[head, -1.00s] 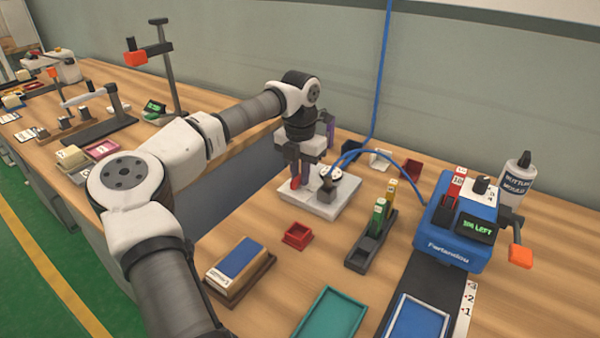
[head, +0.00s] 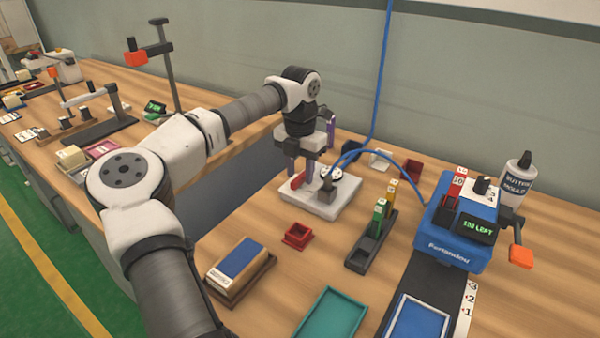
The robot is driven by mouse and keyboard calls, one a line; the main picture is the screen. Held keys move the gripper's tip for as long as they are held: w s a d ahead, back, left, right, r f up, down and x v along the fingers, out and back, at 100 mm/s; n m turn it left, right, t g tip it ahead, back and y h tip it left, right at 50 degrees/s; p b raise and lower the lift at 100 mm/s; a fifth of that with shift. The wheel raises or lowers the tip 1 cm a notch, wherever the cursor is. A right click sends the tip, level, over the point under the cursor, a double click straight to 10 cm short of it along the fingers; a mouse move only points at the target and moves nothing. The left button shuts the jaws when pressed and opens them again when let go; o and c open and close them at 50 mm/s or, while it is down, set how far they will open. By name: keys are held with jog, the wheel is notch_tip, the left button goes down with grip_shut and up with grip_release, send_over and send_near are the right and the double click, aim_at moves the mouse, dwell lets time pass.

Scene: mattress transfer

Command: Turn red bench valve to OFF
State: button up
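The red bench valve handle (head: 298,181) sits on the left part of a pale grey base plate (head: 322,208) on the bench. It lies slanted, low on the plate. My gripper (head: 301,178) points down right over it, with purple fingers apart on either side of the handle as seen from here. I cannot tell whether a finger touches it. A round white-topped fitting with a dark grey body (head: 328,182) stands on the same plate, with the blue hose running to it. Any ON or OFF marking is too small to read.
A small red tray (head: 298,236) is in front of the plate. A dark rack with green and yellow pieces (head: 371,238) and a blue machine (head: 462,232) stand to the right. The blue hose (head: 380,70) hangs behind. Bare wood lies around the small tray.

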aim_at(300, 176)
notch_tip(300, 176, up, 13)
dwell(0.3)
jog(key=shift+f, duration=0.15)
